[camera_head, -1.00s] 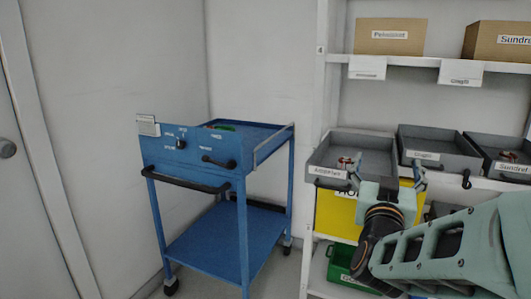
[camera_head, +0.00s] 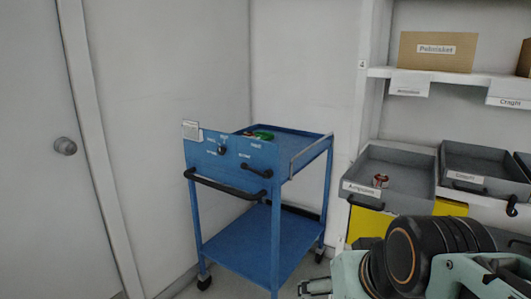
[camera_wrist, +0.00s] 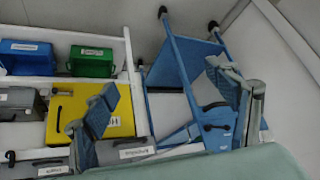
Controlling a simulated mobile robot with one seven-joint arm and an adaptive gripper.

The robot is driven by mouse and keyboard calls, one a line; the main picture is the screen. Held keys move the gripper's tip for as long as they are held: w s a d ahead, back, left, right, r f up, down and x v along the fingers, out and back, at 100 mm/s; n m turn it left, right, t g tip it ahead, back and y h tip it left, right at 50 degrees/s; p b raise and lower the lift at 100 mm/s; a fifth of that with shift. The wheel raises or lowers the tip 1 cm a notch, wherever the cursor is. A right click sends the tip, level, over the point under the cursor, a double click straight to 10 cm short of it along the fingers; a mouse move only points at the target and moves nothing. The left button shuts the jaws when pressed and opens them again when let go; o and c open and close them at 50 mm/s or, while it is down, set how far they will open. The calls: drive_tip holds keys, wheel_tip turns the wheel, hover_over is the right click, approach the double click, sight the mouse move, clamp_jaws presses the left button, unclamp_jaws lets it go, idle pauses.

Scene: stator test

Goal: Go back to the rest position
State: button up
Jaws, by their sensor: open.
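My gripper (camera_wrist: 165,85) is open in the wrist view, with its two fingers wide apart and nothing between them. In the head view my arm is folded at the lower right, and part of the gripper (camera_head: 315,287) shows at the bottom edge, in front of the shelf. A small red and metallic part (camera_head: 380,181) lies in the left grey tray (camera_head: 410,180), apart from my gripper.
A blue trolley (camera_head: 235,247) stands left of the shelf, with a green object (camera_head: 262,135) on top. It also shows in the wrist view (camera_wrist: 175,60). The shelf holds cardboard boxes (camera_head: 437,52), a yellow bin (camera_wrist: 65,110) and a green bin (camera_wrist: 91,61). A door (camera_head: 45,200) is at the left.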

drive_tip(key=s+r+p, duration=0.2)
drive_tip(key=r+p, duration=1.3)
drive_tip(key=s+r+g+p, duration=0.1)
drive_tip(key=s+r+p, duration=0.1)
drive_tip(key=r+p, duration=1.3)
drive_tip(key=shift+d+h+p, duration=0.2)
drive_tip(key=shift+h+p, duration=0.1)
drive_tip(key=shift+p, duration=0.15)
drive_tip(key=shift+s, duration=0.1)
